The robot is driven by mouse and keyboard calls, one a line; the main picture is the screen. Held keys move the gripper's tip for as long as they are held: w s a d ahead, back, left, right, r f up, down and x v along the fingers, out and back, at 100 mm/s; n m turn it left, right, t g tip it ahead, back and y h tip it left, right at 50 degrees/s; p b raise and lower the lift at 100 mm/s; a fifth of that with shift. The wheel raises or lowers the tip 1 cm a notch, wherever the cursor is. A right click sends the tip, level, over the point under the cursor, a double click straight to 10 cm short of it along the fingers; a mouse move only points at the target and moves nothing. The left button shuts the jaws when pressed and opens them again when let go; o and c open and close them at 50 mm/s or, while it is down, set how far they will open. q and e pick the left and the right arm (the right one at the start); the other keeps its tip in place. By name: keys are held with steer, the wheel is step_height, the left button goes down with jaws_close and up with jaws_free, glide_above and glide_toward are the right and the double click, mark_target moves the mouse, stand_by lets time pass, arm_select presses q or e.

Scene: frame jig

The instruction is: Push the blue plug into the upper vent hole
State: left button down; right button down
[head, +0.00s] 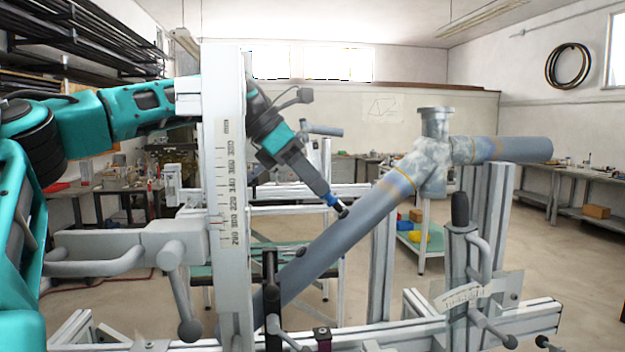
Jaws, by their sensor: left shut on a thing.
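My left gripper (326,194) reaches down from the upper left, passing behind the white upright post. It is shut on the blue plug (332,200), of which only a small blue part shows at the fingertips. The plug is at the upper side of the slanted grey tube (365,215). A dark spot (343,212) just below the plug appears to be the upper vent hole; I cannot tell whether the plug touches or enters it. My right gripper is not in view.
The white upright post with a scale (230,190) stands left of the tube, close to my left arm. A clamp with a black knob (460,210) stands at the right. The jig's rail (410,330) runs below. Open air lies above the tube's middle.

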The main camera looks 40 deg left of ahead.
arm_select(q)
steer(key=shift+x, duration=1.3)
stand_by(0.4)
steer(key=c, duration=0.9)
jaws_free()
steer(key=shift+r, duration=0.1)
steer(key=v, duration=1.3)
steer(key=shift+s, duration=0.1)
